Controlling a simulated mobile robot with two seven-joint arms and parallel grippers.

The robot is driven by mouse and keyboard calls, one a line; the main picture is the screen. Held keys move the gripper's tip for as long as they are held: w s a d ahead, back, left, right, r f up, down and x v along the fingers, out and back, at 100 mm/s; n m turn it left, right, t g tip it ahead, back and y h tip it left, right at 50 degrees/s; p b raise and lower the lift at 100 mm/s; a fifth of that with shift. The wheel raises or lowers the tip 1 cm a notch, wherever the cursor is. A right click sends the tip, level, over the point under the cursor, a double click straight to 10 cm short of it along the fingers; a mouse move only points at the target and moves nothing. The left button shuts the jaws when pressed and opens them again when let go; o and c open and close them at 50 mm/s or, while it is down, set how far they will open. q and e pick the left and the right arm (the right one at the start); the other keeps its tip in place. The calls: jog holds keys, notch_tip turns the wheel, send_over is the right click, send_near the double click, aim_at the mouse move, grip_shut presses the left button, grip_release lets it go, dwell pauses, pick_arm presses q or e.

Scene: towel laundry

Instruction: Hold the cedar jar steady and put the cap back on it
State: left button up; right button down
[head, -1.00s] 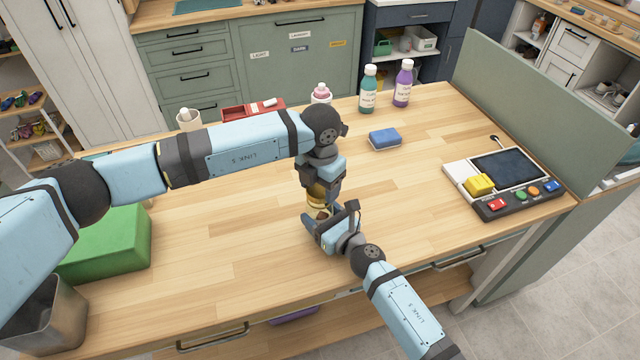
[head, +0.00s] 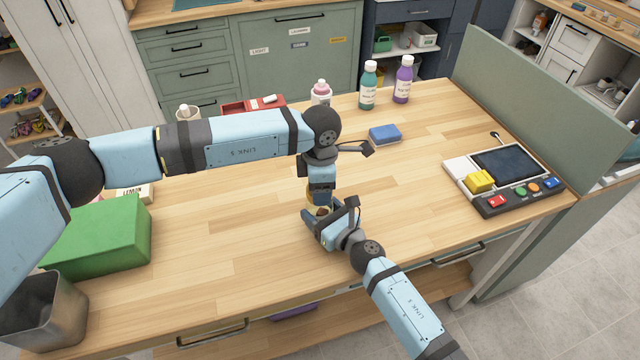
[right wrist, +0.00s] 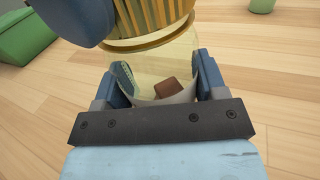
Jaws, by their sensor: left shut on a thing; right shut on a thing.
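The cedar jar (right wrist: 150,68) is clear and pale yellow, with a brown block (right wrist: 168,88) inside. It stands on the wooden table, between the fingers of my right gripper (right wrist: 155,88), which is shut on it; this gripper also shows in the head view (head: 326,220). The ribbed golden cap (right wrist: 155,20) is at the jar's mouth, in line with it. I cannot tell whether it is fully seated. My left gripper (head: 320,192) comes down from above and is shut on the cap. The grippers hide most of the jar in the head view.
A blue sponge (head: 385,134) lies behind, with a teal bottle (head: 368,88) and a purple bottle (head: 402,82) beyond. A device with coloured buttons (head: 505,180) is at the right. A green box (head: 100,235) and a metal bin (head: 50,315) are at the left. The front middle table is clear.

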pick_arm(q)
jog(key=m, duration=1.3)
jog(key=shift+m, duration=0.4)
jog(key=m, duration=0.6)
jog(key=shift+s+a+m, duration=0.1)
jog(key=shift+m, duration=0.3)
jog(key=m, duration=0.6)
jog(key=o, duration=1)
jog(key=shift+o, duration=0.2)
notch_tip(320, 180, up, 12)
